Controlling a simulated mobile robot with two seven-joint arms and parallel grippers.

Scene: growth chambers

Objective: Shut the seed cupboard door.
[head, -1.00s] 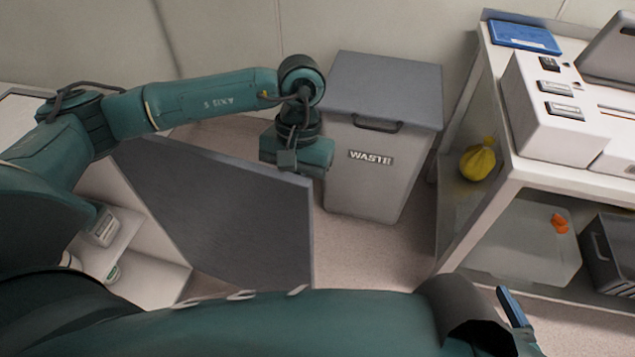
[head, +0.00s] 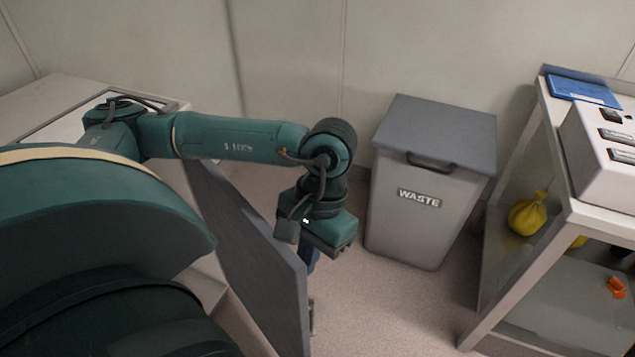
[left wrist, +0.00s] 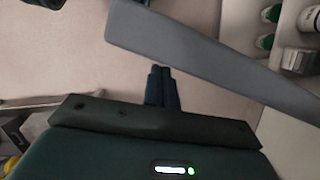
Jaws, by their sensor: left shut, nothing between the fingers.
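The seed cupboard door is a grey panel (head: 245,245) standing open, seen at a steep angle in the head view. In the left wrist view the door (left wrist: 200,50) crosses the upper part as a grey band. The white cupboard (head: 45,105) is at the left, its inside mostly hidden by my arm. My left gripper (head: 312,262) is shut and empty, pointing down on the outer side of the door near its free edge. Its fingers (left wrist: 160,85) appear just beside the door in the wrist view; I cannot tell whether they touch it. My right gripper is not in view.
A grey waste bin (head: 405,225) stands by the back wall, right of my left gripper. Bottles (left wrist: 308,18) show inside the cupboard.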

